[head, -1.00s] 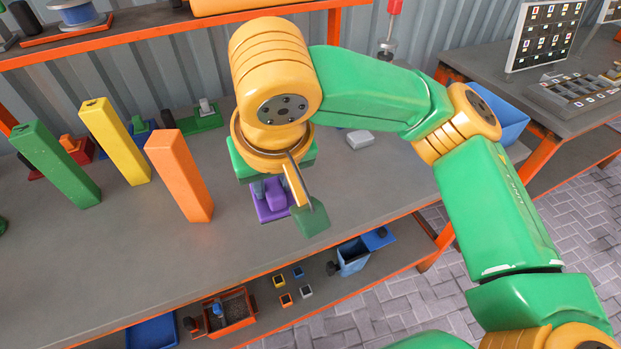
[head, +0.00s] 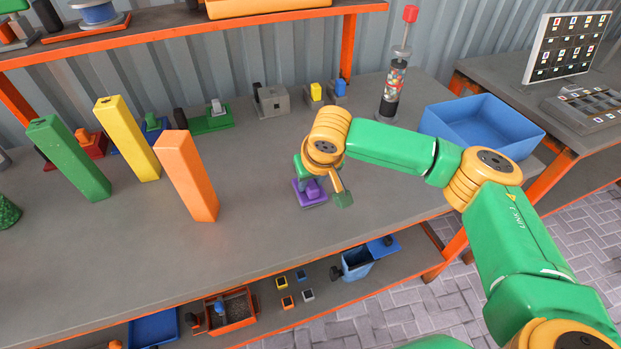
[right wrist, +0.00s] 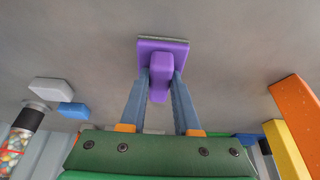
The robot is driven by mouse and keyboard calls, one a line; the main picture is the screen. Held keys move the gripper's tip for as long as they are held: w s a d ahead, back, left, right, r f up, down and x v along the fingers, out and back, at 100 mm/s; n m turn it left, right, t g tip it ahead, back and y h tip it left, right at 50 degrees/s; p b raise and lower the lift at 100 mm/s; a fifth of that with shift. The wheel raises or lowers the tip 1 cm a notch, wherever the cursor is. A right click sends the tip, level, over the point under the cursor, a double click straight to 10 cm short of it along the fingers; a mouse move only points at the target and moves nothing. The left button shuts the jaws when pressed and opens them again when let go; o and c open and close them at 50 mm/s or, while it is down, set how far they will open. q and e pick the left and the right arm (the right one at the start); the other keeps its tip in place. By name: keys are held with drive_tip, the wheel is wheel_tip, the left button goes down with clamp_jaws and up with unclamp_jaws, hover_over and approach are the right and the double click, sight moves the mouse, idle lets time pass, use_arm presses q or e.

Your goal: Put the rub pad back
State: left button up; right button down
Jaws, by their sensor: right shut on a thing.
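The rub pad is a purple block with a raised grip. In the head view the rub pad (head: 310,196) is at or just above the grey bench top, right of the orange post; whether it touches the bench I cannot tell. My right gripper (head: 308,181) is above it, largely covered by my wrist. In the right wrist view the pad (right wrist: 172,46) has a thin greenish edge along its far side. The fingers of the right gripper (right wrist: 160,84) are closed on both sides of its purple grip. My left gripper is not in view.
Green (head: 70,160), yellow (head: 128,140) and orange (head: 188,178) posts stand left of the pad. Small coloured tools line the back. A gumball-like tube (head: 394,92) and a blue bin (head: 482,125) are at the right. The bench front is clear.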

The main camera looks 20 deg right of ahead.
drive_tip(key=c, duration=0.6)
unclamp_jaws()
drive_tip(key=shift+f, duration=0.1)
drive_tip(key=shift+c, duration=0.2)
drive_tip(key=v, duration=1.2)
